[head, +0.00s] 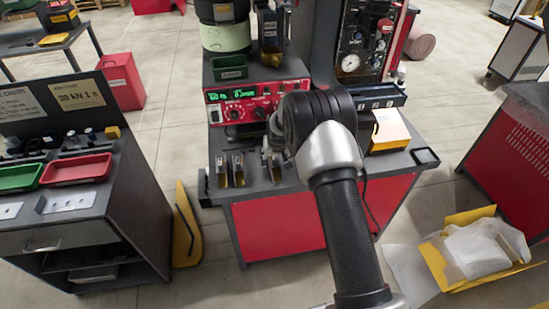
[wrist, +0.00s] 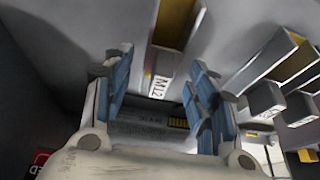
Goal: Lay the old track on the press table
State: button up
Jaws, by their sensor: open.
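In the head view my gripper (head: 270,152) is over the front of the middle red-sided table, partly hidden by my own arm. In the wrist view my gripper (wrist: 158,68) is open, its blue-padded fingers apart. Ahead of and between them is a grey channel-shaped track with a yellow inside (wrist: 175,22) and an M12 label (wrist: 159,86). I cannot tell whether the fingers touch it. Two similar tracks (head: 222,170) (head: 238,169) stand on the table to the left in the head view. Which piece is the old track, and which surface is the press table, is not clear.
A red control box (head: 257,100) with a green display stands behind the gripper. A black panel with a gauge (head: 349,64) and a yellow-sided box (head: 390,130) are to the right. A left bench holds green and red trays (head: 76,170). An open carton (head: 462,250) lies on the floor.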

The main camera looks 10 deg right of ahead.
jog(key=s+f+p+v, duration=0.1)
jog(key=s+v, duration=0.2)
jog(key=v, duration=1.5)
jog(key=s+f+p+v, duration=0.2)
jog(key=s+v, duration=0.1)
jog(key=v, duration=1.4)
jog(key=s+r, duration=0.2)
jog(key=s, duration=1.1)
jog(key=s+r, duration=0.2)
jog(key=s, duration=1.2)
jog(key=shift+r, duration=0.35)
